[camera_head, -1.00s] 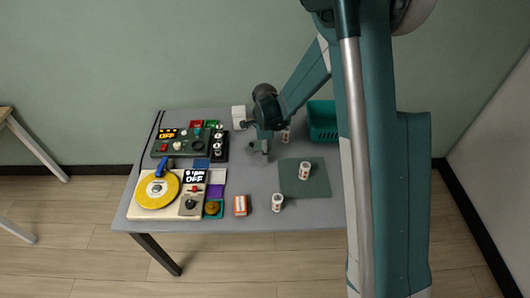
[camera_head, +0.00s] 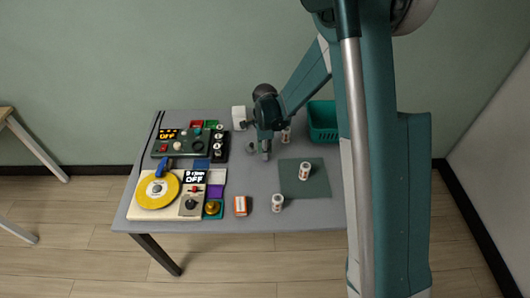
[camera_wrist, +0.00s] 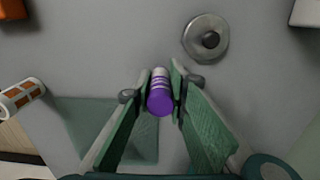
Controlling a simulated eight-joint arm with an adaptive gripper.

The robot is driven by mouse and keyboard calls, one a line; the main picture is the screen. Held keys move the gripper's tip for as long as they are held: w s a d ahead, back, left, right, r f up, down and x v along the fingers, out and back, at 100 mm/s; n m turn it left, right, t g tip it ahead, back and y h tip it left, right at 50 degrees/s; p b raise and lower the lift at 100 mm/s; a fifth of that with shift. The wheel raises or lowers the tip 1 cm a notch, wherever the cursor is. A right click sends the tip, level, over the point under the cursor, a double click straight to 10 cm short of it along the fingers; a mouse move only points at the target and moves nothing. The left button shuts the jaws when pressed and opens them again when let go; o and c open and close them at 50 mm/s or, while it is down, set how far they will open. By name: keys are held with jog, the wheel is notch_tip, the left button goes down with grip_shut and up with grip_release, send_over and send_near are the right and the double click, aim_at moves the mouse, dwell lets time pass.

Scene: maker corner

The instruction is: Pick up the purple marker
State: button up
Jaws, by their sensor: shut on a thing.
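My gripper (camera_head: 265,152) is over the middle of the table in the head view. In the wrist view its two green fingers (camera_wrist: 161,92) are closed on the purple marker (camera_wrist: 160,102), one finger on each side. The marker has a purple end facing the camera and a white, banded body beyond it. Whether the marker touches the table cannot be told. The marker cannot be made out in the head view.
A round grey metal piece (camera_wrist: 206,39) lies beside the marker. A green mat (camera_head: 316,185) bears a white-and-brown cylinder (camera_head: 304,171); another cylinder (camera_head: 278,202) stands near the front edge. Control panels (camera_head: 180,143) and a yellow disc (camera_head: 157,190) fill the left. A green basket (camera_head: 322,119) stands at the back right.

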jog(key=shift+r, duration=0.1)
jog(key=shift+r+p, duration=0.65)
jog(key=shift+r, duration=4.3)
jog(key=shift+s+a, duration=0.1)
